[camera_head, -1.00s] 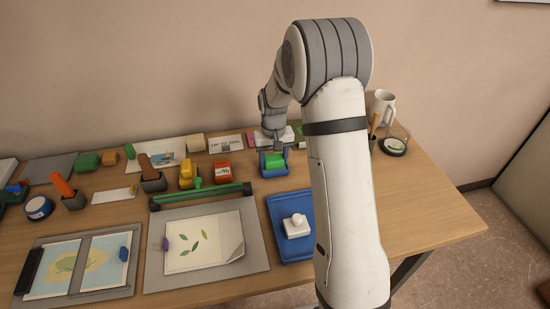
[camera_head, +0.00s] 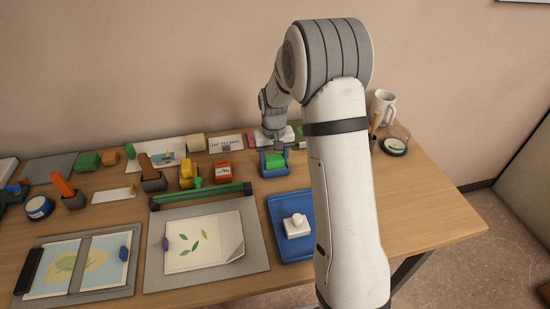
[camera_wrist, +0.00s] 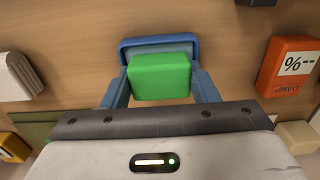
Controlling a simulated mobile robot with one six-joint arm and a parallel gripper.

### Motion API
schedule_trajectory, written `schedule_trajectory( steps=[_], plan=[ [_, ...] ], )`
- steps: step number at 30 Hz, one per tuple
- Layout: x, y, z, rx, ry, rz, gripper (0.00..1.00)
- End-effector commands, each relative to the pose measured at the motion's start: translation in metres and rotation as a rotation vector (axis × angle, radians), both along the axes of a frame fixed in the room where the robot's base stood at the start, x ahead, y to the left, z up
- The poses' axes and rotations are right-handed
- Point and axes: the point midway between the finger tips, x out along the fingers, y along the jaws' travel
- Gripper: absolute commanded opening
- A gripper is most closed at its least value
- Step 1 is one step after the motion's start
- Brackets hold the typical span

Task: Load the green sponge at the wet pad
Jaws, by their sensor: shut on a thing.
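The green sponge (camera_wrist: 160,77) is between the two blue fingers of my gripper (camera_wrist: 160,88) in the wrist view. My gripper is shut on it. Beneath and beyond the sponge is a blue tray with a grey-blue pad (camera_wrist: 158,50), which I take to be the wet pad. In the head view the green sponge (camera_head: 275,161) shows at the blue pad tray (camera_head: 274,172), below my gripper (camera_head: 274,151). I cannot tell whether the sponge touches the pad.
An orange block with a printed label (camera_wrist: 291,64) stands right of the pad in the wrist view. In the head view a blue tray (camera_head: 278,222) with a white knobbed block (camera_head: 296,226) lies in front, and a mug (camera_head: 383,107) stands at the right back.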

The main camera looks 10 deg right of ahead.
Motion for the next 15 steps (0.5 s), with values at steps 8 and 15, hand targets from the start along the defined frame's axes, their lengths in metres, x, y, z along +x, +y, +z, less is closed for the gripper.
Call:
schedule_trajectory(
  steps=[8,15],
  plan=[
    [-0.001,0.000,0.018,0.000,0.003,0.000,0.36],
    [0.000,0.000,0.038,0.000,0.000,-0.001,0.36]
  ],
)
